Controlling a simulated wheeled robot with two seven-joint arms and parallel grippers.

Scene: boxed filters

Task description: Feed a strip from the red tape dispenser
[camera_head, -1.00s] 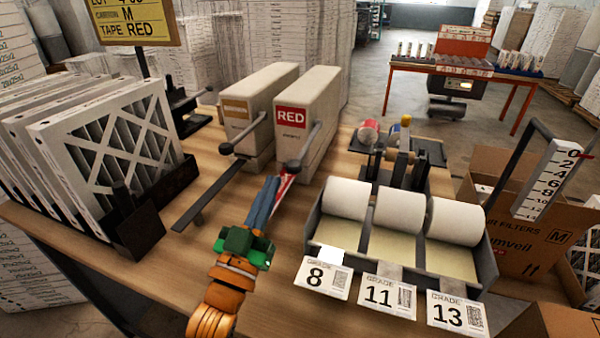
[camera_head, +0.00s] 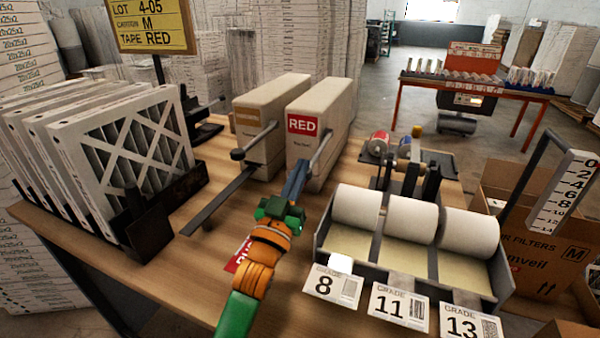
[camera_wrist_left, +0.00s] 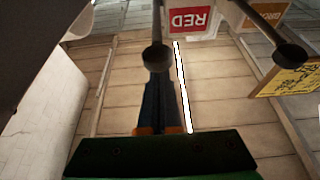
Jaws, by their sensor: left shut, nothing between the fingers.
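The red tape dispenser (camera_head: 318,128) is a tall cream box with a red RED label, in the middle of the table. Its dark lever (camera_head: 322,148) slopes down toward me. My left gripper (camera_head: 299,170) is shut and empty, its fingertips close to the lever's end at the dispenser's front. In the left wrist view the round lever knob (camera_wrist_left: 157,57) shows just beyond the fingers; I cannot tell whether they touch. A red strip with white letters (camera_head: 238,257) shows beside my left forearm; the arm hides the rest. My right gripper is out of view.
A brown-labelled dispenser (camera_head: 258,125) with a lever and long dark chute stands just left. Boxed filters (camera_head: 130,150) fill a rack at the left. A roll tray (camera_head: 325,238) with grade cards sits at the right. A sign (camera_head: 150,27) reads TAPE RED.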

